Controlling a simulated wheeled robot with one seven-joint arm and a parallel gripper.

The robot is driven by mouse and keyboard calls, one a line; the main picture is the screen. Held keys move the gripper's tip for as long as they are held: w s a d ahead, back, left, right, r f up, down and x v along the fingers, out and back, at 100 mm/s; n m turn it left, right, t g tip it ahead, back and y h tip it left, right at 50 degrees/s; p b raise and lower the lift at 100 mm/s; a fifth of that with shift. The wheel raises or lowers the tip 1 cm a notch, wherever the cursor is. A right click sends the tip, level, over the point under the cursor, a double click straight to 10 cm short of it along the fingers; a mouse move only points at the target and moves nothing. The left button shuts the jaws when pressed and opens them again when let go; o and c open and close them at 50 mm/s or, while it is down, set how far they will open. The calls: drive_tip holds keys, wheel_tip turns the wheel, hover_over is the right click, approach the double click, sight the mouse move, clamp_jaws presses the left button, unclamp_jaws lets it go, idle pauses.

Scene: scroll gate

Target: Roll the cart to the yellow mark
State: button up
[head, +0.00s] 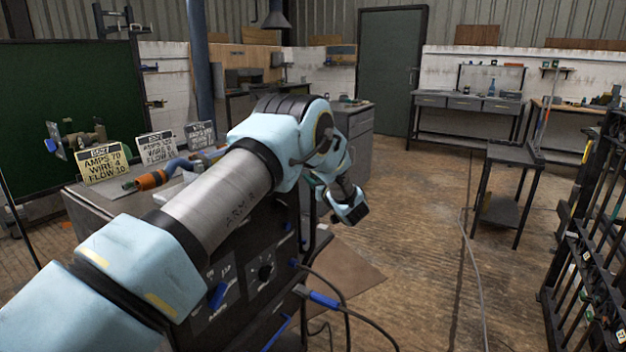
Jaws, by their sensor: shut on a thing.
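A black welding machine cart (262,275) with blue knobs and cables stands at the lower middle, partly hidden behind my arm. My gripper (350,212) is at the cart's right side, near its upper edge. It is shut, apparently on part of the cart; the fingers and the exact grip point are too small and hidden to make out. No yellow mark on the floor can be made out clearly. A small dark wheelless-looking table (515,153) stands apart at the right.
A workbench (85,195) with several sign cards is at left, before a green screen (60,110). A black rack (590,240) stands at the right edge. Cables cross the wooden floor (420,270), which is mostly open between cart and rack. A green door (390,70) is at the back.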

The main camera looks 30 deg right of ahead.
clamp_jaws()
drive_tip(key=shift+s, duration=0.1)
idle(0.8)
